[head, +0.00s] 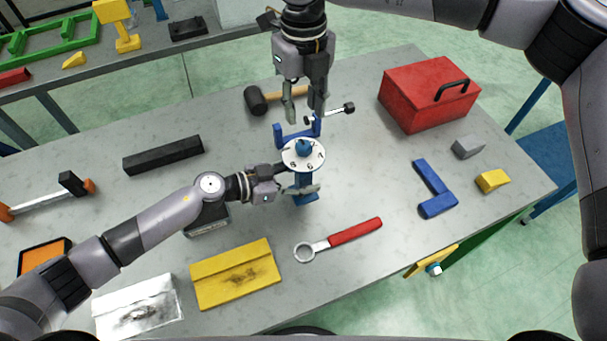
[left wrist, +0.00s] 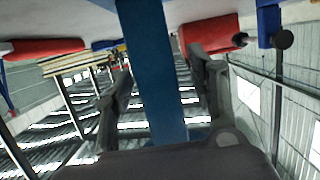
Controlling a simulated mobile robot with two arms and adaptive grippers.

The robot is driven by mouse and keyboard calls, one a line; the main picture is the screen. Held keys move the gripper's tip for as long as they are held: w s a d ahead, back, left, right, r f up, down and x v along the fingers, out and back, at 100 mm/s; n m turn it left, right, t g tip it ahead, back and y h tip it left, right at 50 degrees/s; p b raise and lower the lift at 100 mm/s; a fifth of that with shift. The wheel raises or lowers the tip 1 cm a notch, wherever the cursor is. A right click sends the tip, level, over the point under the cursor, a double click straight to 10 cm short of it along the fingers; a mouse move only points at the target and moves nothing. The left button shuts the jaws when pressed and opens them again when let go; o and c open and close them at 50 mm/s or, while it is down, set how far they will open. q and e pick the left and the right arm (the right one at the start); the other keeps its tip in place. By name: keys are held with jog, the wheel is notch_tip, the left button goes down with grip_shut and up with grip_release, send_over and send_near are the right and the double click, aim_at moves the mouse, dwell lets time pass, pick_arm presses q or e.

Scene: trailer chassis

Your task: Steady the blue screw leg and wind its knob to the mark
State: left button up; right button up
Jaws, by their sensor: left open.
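The blue screw leg (head: 306,181) stands on the table's middle, topped by a white numbered disc (head: 292,153) with a blue hub. A crank rod with a black knob (head: 349,108) lies behind the disc, by a blue bracket (head: 280,138). My left gripper (head: 302,178) reaches in from the left, its open fingers on either side of the leg. In the left wrist view the blue post (left wrist: 155,75) stands between the parted fingers (left wrist: 163,100), with gaps on both sides. My right gripper (head: 303,112) points down above the rod's inner end, fingers apart; contact is unclear.
A mallet (head: 256,100) lies behind, next to the right gripper. A red toolbox (head: 415,95) and a blue angle piece (head: 435,190) are at right. A red-handled ring wrench (head: 350,235) and a yellow plate (head: 236,274) lie in front. A black bar (head: 163,155) lies left.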

aim_at(304, 144)
pick_arm(q)
jog(key=shift+c, duration=0.4)
grip_shut()
pick_arm(e)
jog(key=shift+o, duration=0.4)
jog(key=shift+o, duration=1.4)
jog(key=shift+a+r+n, duration=0.1)
jog(key=shift+r+n, duration=0.05)
jog(key=shift+n, duration=0.55)
jog(key=n, duration=0.2)
jog(key=shift+r+n, duration=0.4)
notch_tip(304, 144, down, 11)
jog(key=n, duration=0.3)
jog(key=shift+f, duration=0.1)
